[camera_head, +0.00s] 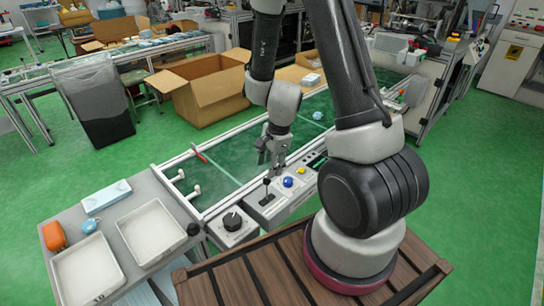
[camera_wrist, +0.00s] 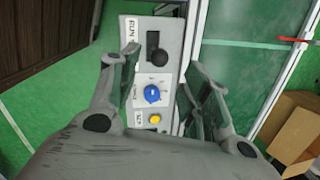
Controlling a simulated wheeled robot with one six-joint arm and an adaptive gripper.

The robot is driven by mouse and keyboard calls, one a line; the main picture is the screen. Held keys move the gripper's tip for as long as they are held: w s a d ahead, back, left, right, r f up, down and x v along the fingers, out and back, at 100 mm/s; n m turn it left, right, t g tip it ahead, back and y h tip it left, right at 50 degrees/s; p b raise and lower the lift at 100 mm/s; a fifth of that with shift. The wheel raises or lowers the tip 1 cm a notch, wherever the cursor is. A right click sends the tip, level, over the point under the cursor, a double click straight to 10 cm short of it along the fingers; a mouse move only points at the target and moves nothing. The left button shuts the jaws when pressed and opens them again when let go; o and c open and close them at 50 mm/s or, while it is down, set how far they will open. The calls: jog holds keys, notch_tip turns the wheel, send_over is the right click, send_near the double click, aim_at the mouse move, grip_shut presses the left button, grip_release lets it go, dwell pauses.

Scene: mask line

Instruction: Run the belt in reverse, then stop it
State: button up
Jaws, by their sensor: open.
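The conveyor belt (camera_head: 215,178) is a long green surface in a pale metal frame. A light grey control panel (camera_head: 285,197) sits along its near side. On the panel are a black-knobbed lever (camera_head: 267,190), a blue rotary knob (camera_head: 288,182) and a yellow button (camera_head: 301,171). My gripper (camera_head: 272,155) is open and empty above the panel. In the wrist view the black lever knob (camera_wrist: 158,57), in a dark slot, the blue knob (camera_wrist: 152,94) and the yellow button (camera_wrist: 155,118) show between the fingers (camera_wrist: 165,62). Partly readable labels sit beside them.
A separate box with a black dial (camera_head: 232,221) is left of the panel. A small blue item (camera_head: 317,116) lies on the belt. A grey side table with white trays (camera_head: 150,232) stands at left. Cardboard boxes (camera_head: 202,90) stand behind the belt.

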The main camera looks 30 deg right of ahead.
jog(key=r, duration=0.3)
jog(key=shift+s+d+r, duration=0.2)
jog(key=shift+d+r, duration=0.05)
jog(key=shift+r, duration=0.1)
jog(key=s+d+r+n+t, duration=0.1)
jog(key=s+r+n, duration=0.4)
jog(key=r, duration=0.4)
jog(key=s+d+r+n+t+h, duration=0.1)
jog(key=s+d+r+n, duration=0.1)
jog(key=s+r+n, duration=0.4)
jog(key=s+d+r+n+t, duration=0.1)
jog(key=s+r+n, duration=0.4)
jog(key=r, duration=0.8)
jog(key=shift+s+d+n, duration=0.35)
jog(key=shift+d+n, duration=0.1)
jog(key=shift+n, duration=0.15)
